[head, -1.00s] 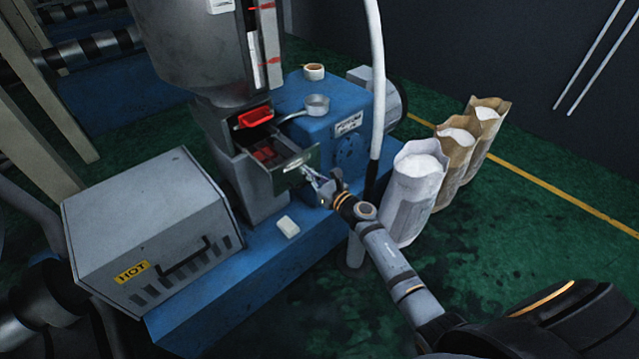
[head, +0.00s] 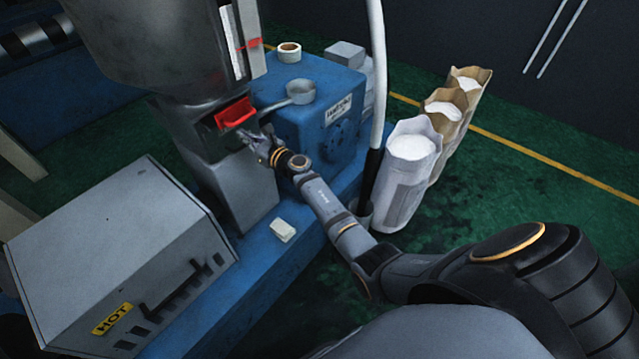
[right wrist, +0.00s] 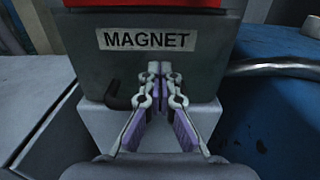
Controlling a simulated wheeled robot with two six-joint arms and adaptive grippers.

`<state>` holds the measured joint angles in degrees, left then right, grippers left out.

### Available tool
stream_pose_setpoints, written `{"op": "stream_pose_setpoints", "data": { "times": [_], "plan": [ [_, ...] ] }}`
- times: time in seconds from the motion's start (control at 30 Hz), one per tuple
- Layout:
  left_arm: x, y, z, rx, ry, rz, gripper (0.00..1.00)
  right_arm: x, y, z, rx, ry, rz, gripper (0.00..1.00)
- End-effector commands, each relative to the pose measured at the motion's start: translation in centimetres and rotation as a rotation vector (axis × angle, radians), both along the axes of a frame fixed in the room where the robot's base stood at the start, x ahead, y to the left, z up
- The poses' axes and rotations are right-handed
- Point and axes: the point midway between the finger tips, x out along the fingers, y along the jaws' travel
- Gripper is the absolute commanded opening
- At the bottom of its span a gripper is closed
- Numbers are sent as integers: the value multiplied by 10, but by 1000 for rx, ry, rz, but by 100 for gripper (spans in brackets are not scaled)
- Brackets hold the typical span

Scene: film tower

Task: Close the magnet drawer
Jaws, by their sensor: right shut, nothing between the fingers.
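The magnet drawer is a dark grey box front with a white "MAGNET" label (right wrist: 146,40), filling the upper middle of the right wrist view. In the head view the drawer front (head: 228,142) sits flush or nearly flush in the machine's neck, partly hidden by my gripper. My right gripper (right wrist: 160,70) is shut and empty, its fingertips at the drawer front just below the label; they look touching or very close. It also shows in the head view (head: 247,137). A dark handle (right wrist: 117,102) shows left of the fingers. My left gripper is not in view.
A red tray (head: 236,112) sits just above the drawer. A grey "HOT" box (head: 115,265) is front left; a white sack (head: 405,180) stands right.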

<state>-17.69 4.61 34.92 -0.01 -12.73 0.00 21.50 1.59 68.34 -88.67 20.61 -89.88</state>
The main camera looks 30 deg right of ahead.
Motion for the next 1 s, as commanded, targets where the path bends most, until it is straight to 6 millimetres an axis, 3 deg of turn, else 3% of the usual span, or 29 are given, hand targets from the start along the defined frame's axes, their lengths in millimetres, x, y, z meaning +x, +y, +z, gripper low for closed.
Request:
{"op": "stream_pose_setpoints", "data": {
  "times": [0.27,0.57,1.0],
  "plan": [
    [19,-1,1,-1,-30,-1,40,3,1,5,2,-8,-1,0],
    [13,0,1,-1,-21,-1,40,-2,-1,7,1,-11,-2,0],
    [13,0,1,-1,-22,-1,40,-94,-34,1,-2,-1,0,0]
  ]
}}
